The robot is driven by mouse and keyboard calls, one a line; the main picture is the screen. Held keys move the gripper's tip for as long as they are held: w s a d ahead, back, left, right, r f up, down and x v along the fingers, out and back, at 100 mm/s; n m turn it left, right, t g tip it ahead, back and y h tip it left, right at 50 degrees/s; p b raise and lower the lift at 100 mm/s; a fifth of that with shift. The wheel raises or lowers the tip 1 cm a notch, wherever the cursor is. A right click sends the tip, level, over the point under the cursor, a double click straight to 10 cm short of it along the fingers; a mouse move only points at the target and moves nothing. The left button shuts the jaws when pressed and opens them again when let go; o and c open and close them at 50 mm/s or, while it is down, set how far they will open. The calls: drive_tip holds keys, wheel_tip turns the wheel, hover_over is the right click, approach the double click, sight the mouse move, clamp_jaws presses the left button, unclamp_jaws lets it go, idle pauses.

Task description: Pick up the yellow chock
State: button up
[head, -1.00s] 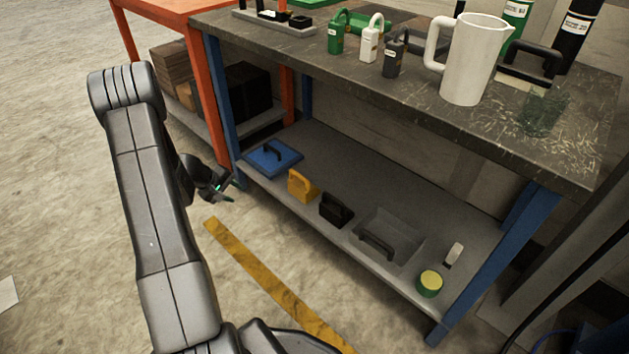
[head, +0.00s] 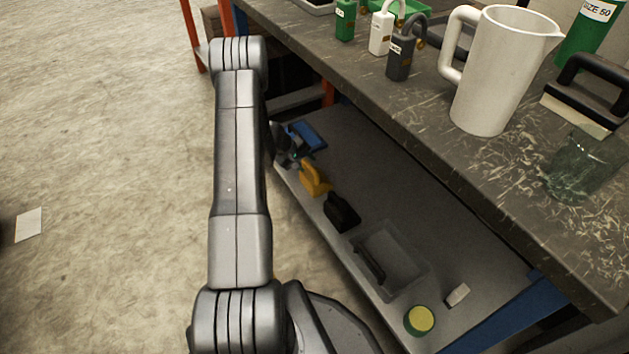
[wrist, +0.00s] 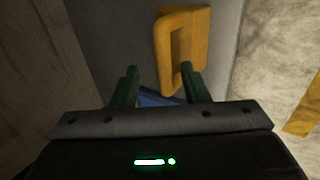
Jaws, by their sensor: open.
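The yellow chock (head: 313,181) stands on the lower shelf in the head view, between a blue lidded thing and a black block. In the wrist view the chock (wrist: 180,45) shows its looped handle just ahead of the fingers, nearer the right one. My gripper (head: 291,155) is at the shelf's left end, beside the chock and partly in front of the blue thing. I cannot tell whether a finger touches the chock.
The shelf (head: 290,185) also holds a blue thing with a handle (head: 309,136), a black block (head: 341,212), a grey tray (head: 410,262), a yellow-topped round tin (head: 419,320) and a small pale block (head: 458,294). The dark worktop (head: 420,110) overhangs the shelf, carrying padlocks and a white jug (head: 490,75).

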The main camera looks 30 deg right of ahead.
sight(309, 166)
drive_tip(key=b+x, duration=0.1)
drive_tip(key=x, duration=0.4)
drive_tip(key=shift+w+a+f, duration=0.15)
drive_tip(key=shift+a+f, duration=0.05)
clamp_jaws()
drive_tip(key=shift+r, duration=0.1)
idle(1.0)
